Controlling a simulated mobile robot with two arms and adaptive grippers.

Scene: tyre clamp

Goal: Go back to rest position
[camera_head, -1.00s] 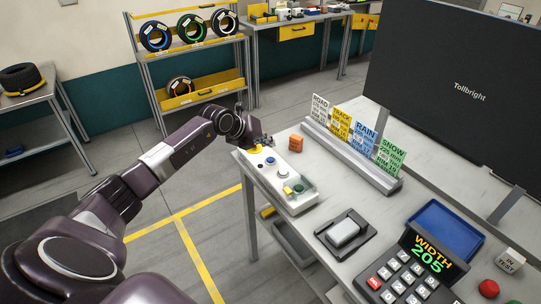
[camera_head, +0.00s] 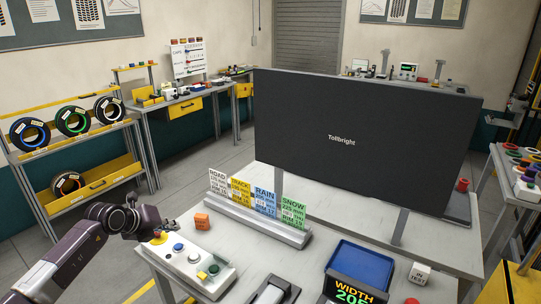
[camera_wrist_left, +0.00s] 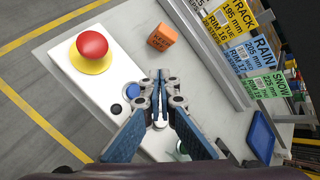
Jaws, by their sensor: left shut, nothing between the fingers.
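My left gripper (camera_head: 160,234) is at the far left end of the white control box (camera_head: 188,262), above the table. In the left wrist view its blue fingers (camera_wrist_left: 160,76) are together and hold nothing. They hang over the box, near a dark blue button (camera_wrist_left: 133,91) and a red mushroom button on a yellow base (camera_wrist_left: 91,46). An orange block (camera_wrist_left: 161,37) lies on the table just past the fingertips; it also shows in the head view (camera_head: 202,221). My right gripper is not in view.
Road, track, rain and snow cards (camera_head: 265,196) stand in a holder beside the box. A large black screen (camera_head: 360,150) rises behind. A blue tray (camera_head: 360,268) and a width display (camera_head: 352,292) are at the front right. A tyre shelf (camera_head: 75,150) stands at the left.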

